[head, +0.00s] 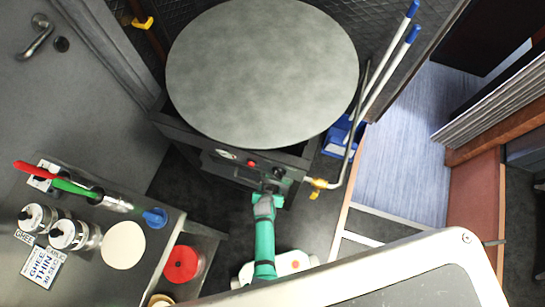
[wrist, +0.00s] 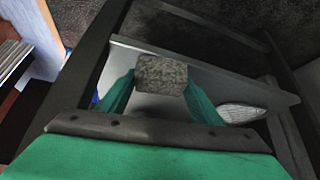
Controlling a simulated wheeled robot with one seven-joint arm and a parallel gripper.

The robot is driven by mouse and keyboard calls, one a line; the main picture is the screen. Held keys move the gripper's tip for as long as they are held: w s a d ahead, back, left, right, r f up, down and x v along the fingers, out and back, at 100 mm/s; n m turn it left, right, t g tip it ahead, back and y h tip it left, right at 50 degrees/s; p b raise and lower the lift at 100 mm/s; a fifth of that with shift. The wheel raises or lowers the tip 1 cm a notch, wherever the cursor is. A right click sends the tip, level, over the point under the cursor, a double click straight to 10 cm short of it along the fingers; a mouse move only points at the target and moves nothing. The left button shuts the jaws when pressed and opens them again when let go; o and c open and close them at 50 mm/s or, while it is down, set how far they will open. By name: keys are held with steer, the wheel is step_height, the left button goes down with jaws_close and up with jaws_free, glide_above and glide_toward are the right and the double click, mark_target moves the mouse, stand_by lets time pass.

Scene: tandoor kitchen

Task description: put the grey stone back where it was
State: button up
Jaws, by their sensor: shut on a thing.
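The grey stone (wrist: 161,75) is a rough, speckled block in the wrist view. My gripper (wrist: 160,88) has a green finger on each side of it and is shut on it. The stone is held at the fingertips, in front of a grey metal panel framed by dark bars. I cannot tell whether it touches the panel. In the head view, my gripper (head: 270,188) is at the front of the dark stand below the large round grey plate (head: 262,70). The stone cannot be made out there.
A red knob (head: 252,163) and a brass valve (head: 318,184) are close to my gripper on the stand. Blue-tipped rods (head: 395,60) lean at the right. A counter with jars (head: 75,234) and a pale disc (head: 123,245) is at the left. A pale oval (wrist: 241,113) lies right of the stone.

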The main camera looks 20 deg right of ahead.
steer(key=w+d, duration=0.1)
steer(key=w, duration=0.1)
steer(key=w+d, duration=0.1)
steer(key=w, duration=0.2)
steer(key=w+d, duration=0.1)
steer(key=w, duration=0.1)
steer(key=shift+w, duration=0.2)
steer(key=shift+w+d+f, duration=0.15)
steer(key=shift+f, duration=0.45)
steer(key=shift+f, duration=0.1)
steer(key=o, duration=1)
steer(key=shift+o, duration=0.2)
